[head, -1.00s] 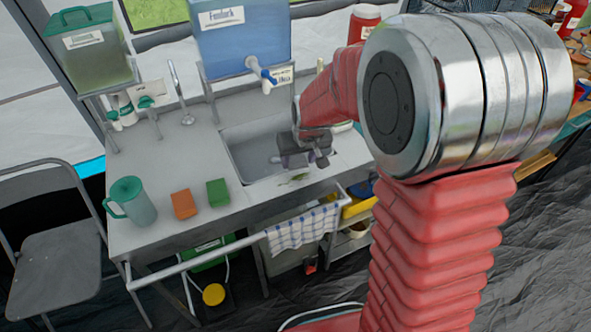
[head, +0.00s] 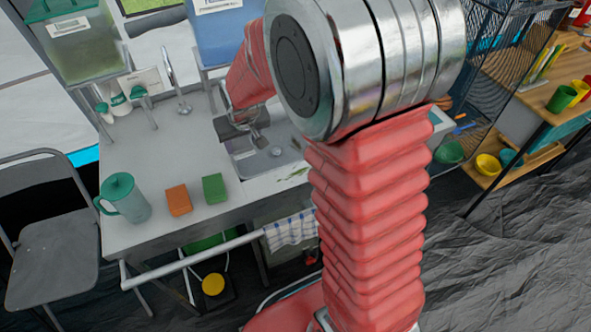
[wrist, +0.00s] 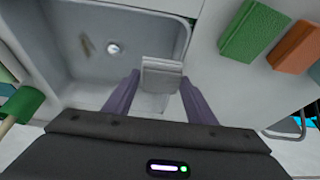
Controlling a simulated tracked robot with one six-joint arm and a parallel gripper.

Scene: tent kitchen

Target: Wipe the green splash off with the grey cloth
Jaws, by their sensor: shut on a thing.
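My gripper (head: 243,128) is above the back left part of the sink in the head view. In the wrist view my gripper (wrist: 160,88) has its two purple-grey fingers shut on a small grey folded piece, which I take for the grey cloth (wrist: 162,75). The cloth (head: 231,129) shows in the head view too, apart from the splash. The green splash (head: 296,173) is a thin streaky smear on the counter's front strip, before the sink. My arm hides part of the counter to its right.
A green sponge (head: 214,188), an orange sponge (head: 178,200) and a teal jug (head: 124,198) stand on the counter left of the sink (head: 262,162). A tap (head: 173,78) and water containers are at the back. A checked towel (head: 290,230) hangs on the front rail.

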